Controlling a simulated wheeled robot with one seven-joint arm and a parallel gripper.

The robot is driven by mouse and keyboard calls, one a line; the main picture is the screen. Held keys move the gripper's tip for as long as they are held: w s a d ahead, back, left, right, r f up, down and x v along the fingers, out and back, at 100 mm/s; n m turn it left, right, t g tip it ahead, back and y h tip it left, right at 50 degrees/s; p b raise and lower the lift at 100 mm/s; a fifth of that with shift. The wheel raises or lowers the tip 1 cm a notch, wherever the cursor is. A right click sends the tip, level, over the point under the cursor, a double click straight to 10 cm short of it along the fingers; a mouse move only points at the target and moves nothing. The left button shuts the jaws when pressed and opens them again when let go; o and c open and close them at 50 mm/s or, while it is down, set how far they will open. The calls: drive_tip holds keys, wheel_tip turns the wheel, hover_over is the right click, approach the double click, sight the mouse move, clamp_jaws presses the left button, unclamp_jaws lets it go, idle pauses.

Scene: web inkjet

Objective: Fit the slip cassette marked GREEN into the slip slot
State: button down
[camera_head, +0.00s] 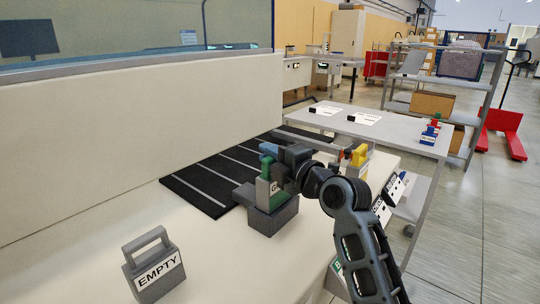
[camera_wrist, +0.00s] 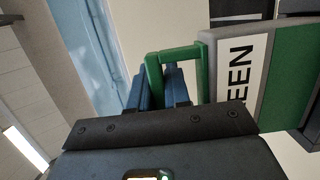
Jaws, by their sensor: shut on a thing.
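The slip cassette marked GREEN (camera_head: 263,192) is upright, with a green handle and a white label partly hidden by my gripper (camera_head: 270,152). In the wrist view its label reads "EEN" beside the green handle (camera_wrist: 203,72). My gripper's blue fingers (camera_wrist: 160,88) are closed about one bar of that handle. The cassette's lower end meets a dark grey block with the slip slot (camera_head: 275,219); how deep it sits in it I cannot tell. A grey cassette marked EMPTY (camera_head: 154,268) stands apart on the white bench at front left.
A black striped mat (camera_head: 206,188) lies behind the block, along a white panel (camera_head: 130,130). Yellow-handled and other labelled items (camera_head: 358,158) stand right, near my arm. A grey table (camera_head: 395,127) and shelves lie beyond. White bench between EMPTY and the block is clear.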

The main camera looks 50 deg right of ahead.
drive_tip(key=shift+f+b, duration=2.45)
drive_tip(key=shift+b, duration=0.3)
drive_tip(key=c, duration=1)
unclamp_jaws()
drive_tip(key=shift+f, duration=0.1)
drive_tip(key=s+a, duration=0.1)
drive_tip(key=s, duration=0.6)
drive_tip(key=shift+s+a+b, duration=0.25)
drive_tip(key=shift+s+b, duration=0.05)
drive_tip(key=shift+s, duration=0.05)
